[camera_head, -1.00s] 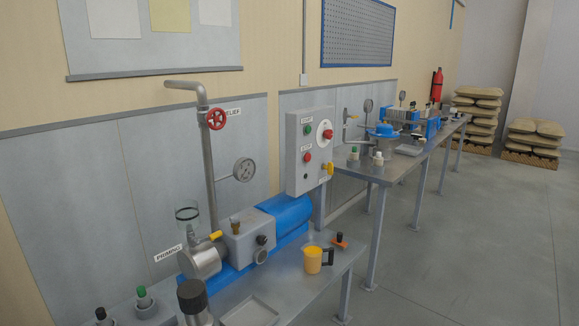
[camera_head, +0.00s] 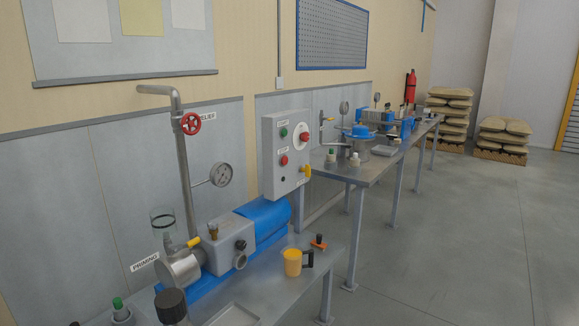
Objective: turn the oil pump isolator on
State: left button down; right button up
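A grey control box (camera_head: 285,153) stands at the middle of the view, above the near bench and behind the blue pump motor (camera_head: 262,217). A red rotary knob on a white round plate (camera_head: 304,137) sits at its upper right; its exact angle is too small to read. A green button (camera_head: 283,132) and a red button (camera_head: 284,160) are on its left side, with small labels. A yellow handle (camera_head: 305,171) sticks out at its lower right edge. I cannot read which control is labelled isolator. Neither of my grippers shows.
The near bench (camera_head: 285,297) carries the pump, a yellow mug (camera_head: 292,262) and an orange-and-black item (camera_head: 319,242). A red valve wheel (camera_head: 191,123) and gauge (camera_head: 220,174) are on the pipework. Open floor (camera_head: 450,240) lies to the right.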

aim_at(304, 136)
jog(key=i+l+u, duration=0.25)
jog(key=i+l, duration=0.3)
jog(key=i+l+u, duration=0.25)
jog(key=i+l, duration=0.4)
jog(key=i, duration=0.1)
